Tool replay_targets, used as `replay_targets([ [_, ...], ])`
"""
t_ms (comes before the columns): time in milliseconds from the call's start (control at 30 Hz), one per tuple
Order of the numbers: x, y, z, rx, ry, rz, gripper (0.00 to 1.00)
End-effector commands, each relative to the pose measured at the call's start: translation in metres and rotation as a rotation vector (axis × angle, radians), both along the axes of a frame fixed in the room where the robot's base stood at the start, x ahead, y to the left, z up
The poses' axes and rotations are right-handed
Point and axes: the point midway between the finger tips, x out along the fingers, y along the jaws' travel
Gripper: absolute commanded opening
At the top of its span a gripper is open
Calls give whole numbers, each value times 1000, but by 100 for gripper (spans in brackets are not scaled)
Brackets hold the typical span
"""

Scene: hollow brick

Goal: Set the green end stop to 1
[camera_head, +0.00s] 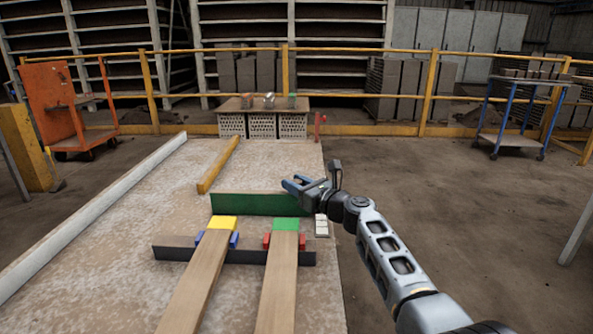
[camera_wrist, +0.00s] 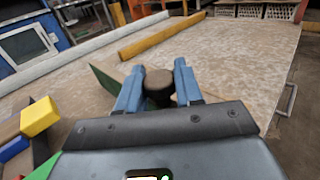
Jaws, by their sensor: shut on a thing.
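The green end stop (camera_head: 255,205) is a long green board standing across the table beyond the plank ends. Part of it shows in the wrist view (camera_wrist: 104,79), left of the fingers. My gripper (camera_head: 293,185) is above its right end, with blue fingers shut on a dark brown round knob (camera_wrist: 158,84). The knob seems to belong to the end stop, but the join is hidden. A small white marked strip (camera_head: 321,226) lies at the table's right edge, near the end stop's right end; its marks are too small to read.
Two planks with yellow (camera_head: 222,222) and green (camera_head: 286,224) ends lie between blue and red blocks on a dark crossbar (camera_head: 175,248). A yellow bar (camera_head: 219,164) and a white rail (camera_head: 95,215) lie left.

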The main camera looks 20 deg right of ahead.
Motion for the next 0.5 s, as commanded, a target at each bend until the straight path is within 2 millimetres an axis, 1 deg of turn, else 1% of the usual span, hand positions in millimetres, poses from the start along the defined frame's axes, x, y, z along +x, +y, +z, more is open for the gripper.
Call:
replay_targets([
  [33, -7, 5, 5, 2, 4, 5, 0],
  [300, -41, 17, 4, 1, 5, 7, 0],
  [500, -58, 21, 1, -2, 4, 6, 0],
])
